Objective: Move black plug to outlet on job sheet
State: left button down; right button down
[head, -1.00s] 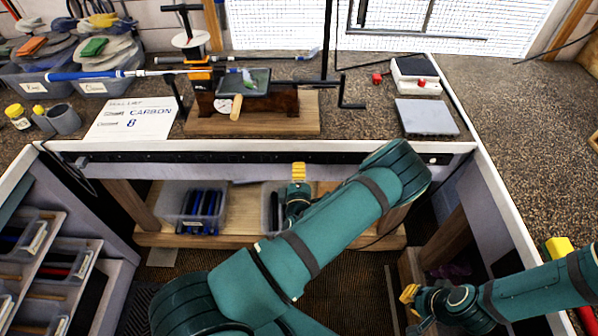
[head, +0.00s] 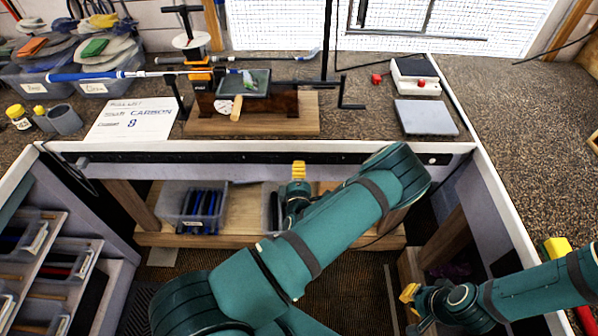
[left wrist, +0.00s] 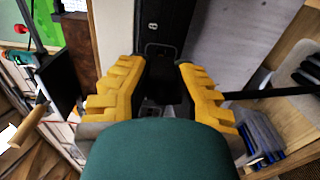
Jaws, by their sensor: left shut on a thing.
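My left gripper (head: 299,171) is in front of the bench's front edge, just below the black outlet strip (head: 230,159). In the left wrist view its yellow fingers (left wrist: 162,85) are shut on the dark black plug (left wrist: 161,76), which is mostly in shadow. The strip (left wrist: 166,22) lies straight ahead of the plug, with an outlet and a label reading 8 visible. I cannot tell whether the plug touches the strip or is in an outlet. The job sheet (head: 132,119) reads carbon and 8. My right gripper (head: 410,296) is at lower right, its fingers unclear.
A black cord (left wrist: 270,93) runs right from the gripper in the left wrist view. Bins (head: 192,207) stand on the shelf below the bench. A golf club (head: 100,75) lies across a clamp stand (head: 255,125) on the bench.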

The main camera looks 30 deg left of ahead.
pick_arm(q)
jog(key=shift+x, duration=0.95)
jog(key=c, duration=0.9)
grip_release()
jog(key=v, duration=1.2)
jog(key=shift+a, duration=0.1)
